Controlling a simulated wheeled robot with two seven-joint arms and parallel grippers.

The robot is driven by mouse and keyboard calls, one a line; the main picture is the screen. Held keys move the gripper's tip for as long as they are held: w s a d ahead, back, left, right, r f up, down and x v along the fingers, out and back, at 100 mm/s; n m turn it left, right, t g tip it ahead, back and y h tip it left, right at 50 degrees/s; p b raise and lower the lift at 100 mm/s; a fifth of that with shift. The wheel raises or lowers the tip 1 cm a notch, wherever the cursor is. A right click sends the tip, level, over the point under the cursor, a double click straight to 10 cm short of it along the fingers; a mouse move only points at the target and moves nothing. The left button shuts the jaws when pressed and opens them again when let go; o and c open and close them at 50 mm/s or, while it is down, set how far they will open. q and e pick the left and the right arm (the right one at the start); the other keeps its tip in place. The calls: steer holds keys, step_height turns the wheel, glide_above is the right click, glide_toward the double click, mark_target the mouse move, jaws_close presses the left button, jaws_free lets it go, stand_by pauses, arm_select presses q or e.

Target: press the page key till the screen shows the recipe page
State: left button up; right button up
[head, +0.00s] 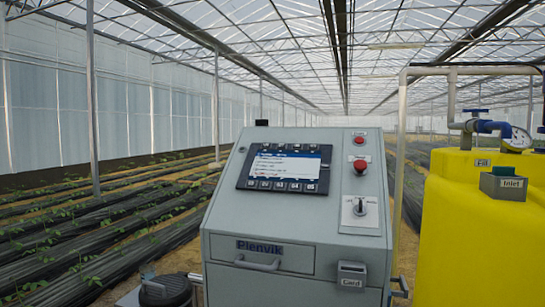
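The screen (286,164) is set in a dark panel on the sloped face of the grey control cabinet (235,215). It is lit, with a blue header and several text lines on white; the words are too small to read, so I cannot tell which page it shows. A row of small keys (281,185) runs along the panel under the screen, and more small marks or keys line its top edge. Their labels are too small to tell which is the page key. Neither of my grippers shows in the head view.
Right of the screen are a red button (360,140), a larger red knob (360,166) and a switch on a pale plate (360,208). A drawer handle (258,263) and card holder (352,273) stick out below. A yellow tank (470,235) with pipes stands at right.

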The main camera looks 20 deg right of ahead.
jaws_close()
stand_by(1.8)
